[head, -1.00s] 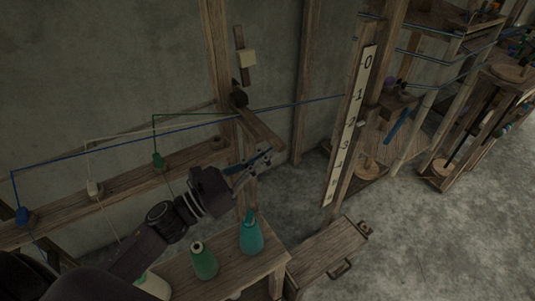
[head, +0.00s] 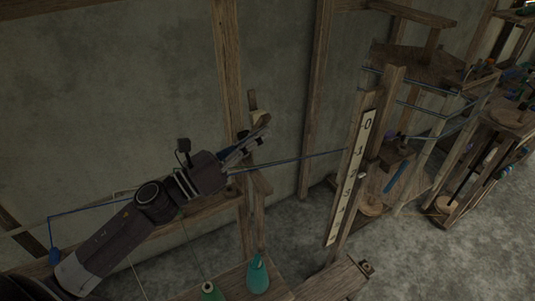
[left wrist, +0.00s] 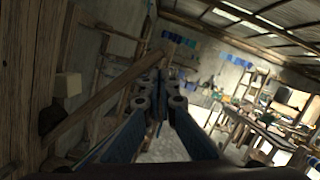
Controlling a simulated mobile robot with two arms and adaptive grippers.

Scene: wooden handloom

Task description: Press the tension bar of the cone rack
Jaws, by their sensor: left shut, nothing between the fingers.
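The wooden tension bar (head: 262,182) juts from the upright post of the cone rack (head: 222,50). My left gripper and arm cover part of it in the head view. In the left wrist view the bar (left wrist: 98,93) runs diagonally from a dark pivot (left wrist: 52,118) up to behind the fingertips. My left gripper (head: 260,132) is shut and empty, in front of the post and above the bar's visible end. It also shows in the left wrist view (left wrist: 159,95). I cannot tell whether it touches the bar. My right gripper is not in view.
A pale block (left wrist: 67,85) sits beside the pivot. A blue yarn (head: 305,157) runs past the gripper towards a numbered scale board (head: 350,178). Grey floor is clear at lower right.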

